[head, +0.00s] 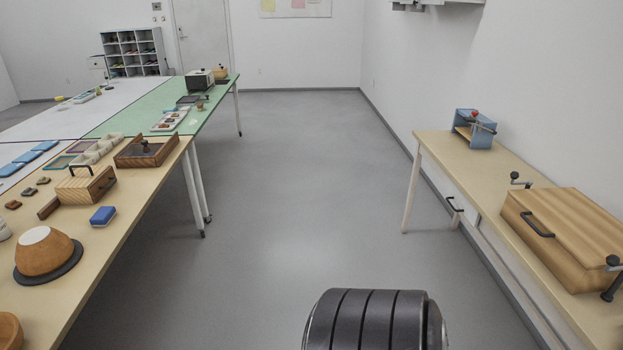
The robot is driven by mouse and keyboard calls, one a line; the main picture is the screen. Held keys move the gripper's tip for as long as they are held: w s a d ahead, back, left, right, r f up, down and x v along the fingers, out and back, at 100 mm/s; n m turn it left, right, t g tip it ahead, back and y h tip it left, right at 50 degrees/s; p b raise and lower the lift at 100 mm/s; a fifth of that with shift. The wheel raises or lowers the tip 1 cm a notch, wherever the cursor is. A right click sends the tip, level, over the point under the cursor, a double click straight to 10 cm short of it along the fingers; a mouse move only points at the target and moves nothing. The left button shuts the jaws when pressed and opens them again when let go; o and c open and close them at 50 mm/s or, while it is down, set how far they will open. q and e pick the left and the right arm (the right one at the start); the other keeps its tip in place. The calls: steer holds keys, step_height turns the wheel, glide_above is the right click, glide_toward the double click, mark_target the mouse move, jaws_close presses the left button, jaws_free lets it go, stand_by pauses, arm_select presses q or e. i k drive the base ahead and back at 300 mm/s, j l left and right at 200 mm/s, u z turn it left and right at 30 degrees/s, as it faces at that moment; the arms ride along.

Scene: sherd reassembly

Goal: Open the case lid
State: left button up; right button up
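A large striped wooden case (570,235) sits on the right-hand table, with its lid down. A dark bar handle (537,224) is on its left part, and dark crank-like fittings (612,275) show at its right end, partly cut off by the frame edge. A smaller wooden box (86,187) with a dark handle stands on the left table, also closed. Which of the two is the task's case I cannot tell. Neither of my grippers is in view.
The right table (480,165) also bears a blue open-fronted box (474,129). The left table (120,225) holds a brown bowl-like form (44,252) on a dark disc, a blue block (103,216) and a shallow wooden tray (146,152). The grey floor (290,200) between the tables is clear.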

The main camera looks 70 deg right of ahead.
mark_target(587, 231)
steer(key=z, duration=3.65)
